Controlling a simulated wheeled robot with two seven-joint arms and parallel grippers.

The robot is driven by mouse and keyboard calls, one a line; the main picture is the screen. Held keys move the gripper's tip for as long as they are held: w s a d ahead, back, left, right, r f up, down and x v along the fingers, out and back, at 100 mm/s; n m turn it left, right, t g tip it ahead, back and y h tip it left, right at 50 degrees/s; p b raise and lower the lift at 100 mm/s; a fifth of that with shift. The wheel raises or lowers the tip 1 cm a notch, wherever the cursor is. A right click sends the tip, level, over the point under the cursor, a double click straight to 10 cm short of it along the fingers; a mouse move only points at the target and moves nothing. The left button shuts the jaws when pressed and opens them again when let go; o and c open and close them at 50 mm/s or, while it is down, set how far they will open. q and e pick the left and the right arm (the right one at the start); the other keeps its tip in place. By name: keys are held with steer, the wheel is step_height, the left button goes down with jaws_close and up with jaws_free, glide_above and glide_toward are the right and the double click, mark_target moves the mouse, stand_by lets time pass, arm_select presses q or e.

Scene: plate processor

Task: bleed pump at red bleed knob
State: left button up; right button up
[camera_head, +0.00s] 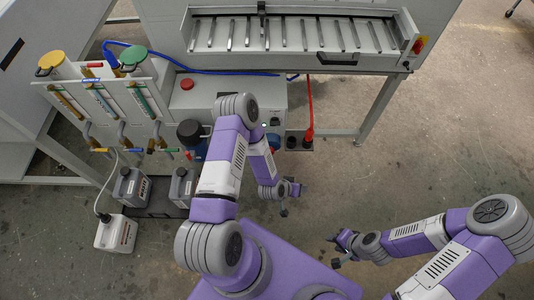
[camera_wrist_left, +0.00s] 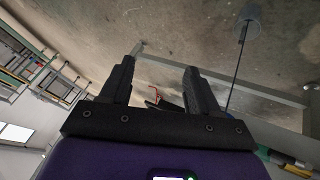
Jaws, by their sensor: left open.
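A small red part (camera_head: 187,155), perhaps the red bleed knob, shows low beside a dark round-topped unit (camera_head: 189,131) that may be the pump; both are partly hidden by my left arm. My left gripper (camera_head: 292,191) hangs over the floor to the right of that unit, apart from it. In the left wrist view its two fingers (camera_wrist_left: 158,88) are spread, with floor behind them and nothing held. My right gripper (camera_head: 338,250) is low at the right of my base, over bare floor, its fingers apart and empty.
A grey box with a red mushroom button (camera_head: 187,84) stands behind my left arm. A panel with colored tubes (camera_head: 100,100) is at left. Grey canisters (camera_head: 131,186) and a white canister (camera_head: 115,233) stand nearby. A red cable (camera_head: 310,105) hangs from the bench. Floor at right is clear.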

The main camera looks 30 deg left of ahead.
arm_select(q)
steer(key=w+a+f+n+t+y+b, duration=0.2)
steer(key=w+a+t+y, duration=0.2)
steer(key=a, duration=0.4)
steer(key=w+a+f+n+t+y+b, duration=0.2)
steer(key=w+a+n+t+y, duration=0.1)
steer(key=a+y, duration=0.5)
steer(key=shift+w+a+f+t, duration=0.2)
steer(key=shift+w+a+t, duration=0.55)
steer(key=shift+w, duration=0.65)
steer(key=shift+d, duration=0.1)
steer(key=shift+c, duration=0.3)
steer(key=c, duration=1)
